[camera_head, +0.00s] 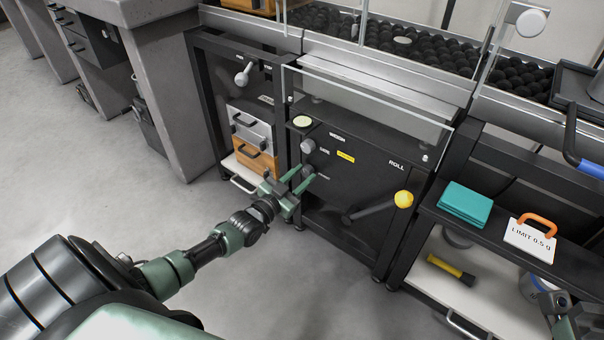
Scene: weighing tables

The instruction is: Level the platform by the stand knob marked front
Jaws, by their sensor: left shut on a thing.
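A black stand (365,190) has two grey round knobs on the left of its front panel. The upper knob (308,146) is free. My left gripper (303,178) is at the lower knob (309,171), its green fingers shut on it. The small labels beside the knobs are too small to read. A pale round disc (302,121), perhaps a level, sits on the stand's top left corner. A clear-walled platform area (370,95) lies above the stand; its tilt cannot be told. My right gripper (562,308) shows partly at the lower right; its jaws are unclear.
A lever with a yellow ball (403,199) sticks out of the panel below "ROLL". A yellow-black torch (451,269) lies below. Open floor (120,200) is at left.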

